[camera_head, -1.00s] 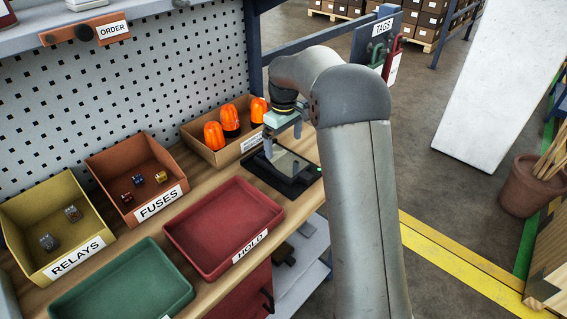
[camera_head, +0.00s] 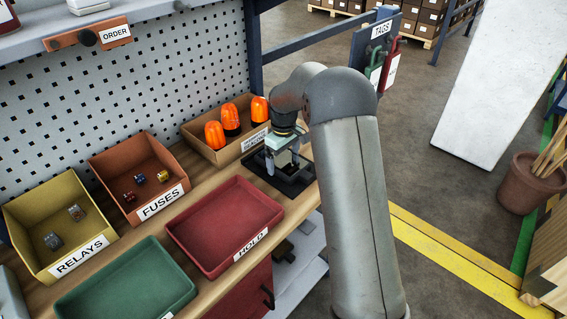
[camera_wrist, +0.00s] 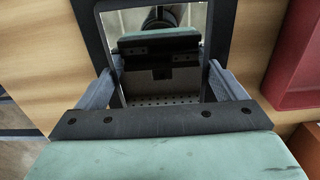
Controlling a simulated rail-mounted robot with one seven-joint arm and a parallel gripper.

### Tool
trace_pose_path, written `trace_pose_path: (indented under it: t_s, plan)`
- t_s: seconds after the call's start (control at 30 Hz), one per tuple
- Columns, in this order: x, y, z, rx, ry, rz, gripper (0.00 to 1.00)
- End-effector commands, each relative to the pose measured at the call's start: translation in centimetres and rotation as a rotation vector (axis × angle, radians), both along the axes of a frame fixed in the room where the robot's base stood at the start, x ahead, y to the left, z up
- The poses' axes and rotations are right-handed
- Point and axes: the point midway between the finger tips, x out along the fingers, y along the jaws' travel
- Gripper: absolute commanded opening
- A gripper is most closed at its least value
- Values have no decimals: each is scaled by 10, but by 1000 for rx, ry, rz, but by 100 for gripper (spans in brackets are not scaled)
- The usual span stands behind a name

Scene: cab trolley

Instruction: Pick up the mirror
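The mirror (camera_head: 292,187) lies flat on the wooden bench, a dark-framed square with a reflective face. My gripper (camera_head: 281,166) is above it, pointing down, and hides part of it in the head view. In the wrist view the mirror's glass (camera_wrist: 165,98) reflects my gripper and the perforated panel. I cannot tell the exact height of the fingertips above the glass.
A cardboard bin (camera_head: 204,149) with orange beacon lamps stands behind the mirror. The red HOLD tray (camera_head: 215,262) is to its left. Further left are the FUSES bin (camera_head: 110,165), the RELAYS bin (camera_head: 20,225) and a green tray (camera_head: 185,290). The pegboard (camera_head: 150,75) rises behind.

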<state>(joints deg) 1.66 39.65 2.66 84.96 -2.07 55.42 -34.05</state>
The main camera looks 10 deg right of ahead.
Motion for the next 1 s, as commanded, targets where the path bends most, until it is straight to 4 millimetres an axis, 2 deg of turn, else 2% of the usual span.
trace_pose_path:
  t_s: [0.37, 0.53, 0.63, 0.9, 1.0]
  plan:
    - [1, 0, 5, 0, -4, 0, 56]
    - [1, 0, 20, 0, -6, 0, 56]
    - [-1, 1, 36, 0, -6, 0, 56]
    - [-52, 18, 95, -1, -8, 2, 56]
    - [-78, 27, 103, -1, -4, 2, 56]
